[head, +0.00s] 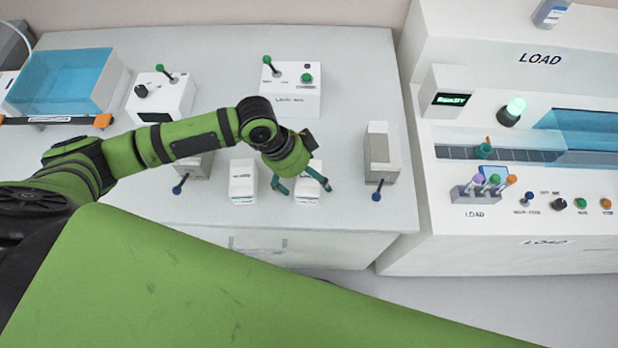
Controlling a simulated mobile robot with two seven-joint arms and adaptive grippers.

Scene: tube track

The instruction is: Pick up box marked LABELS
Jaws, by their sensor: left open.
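Two small white boxes stand side by side on the grey-white table. The left white box (243,180) is clear of the gripper. The right white box (308,190) is partly covered by my left gripper (302,184). Both have small dark print low on the front, too small to read, so I cannot tell which says LABELS. My left gripper is open and points down, with one teal finger left of the right box and the other over its right part. I cannot tell whether they touch it. My right gripper is not in view.
Behind the boxes stands a white device (291,98) with a lever and a green button. Grey blocks with blue-knobbed levers flank the boxes, one on the right (378,155), one on the left (195,163). The LOAD machine (540,215) stands right, with a tube rack (478,192).

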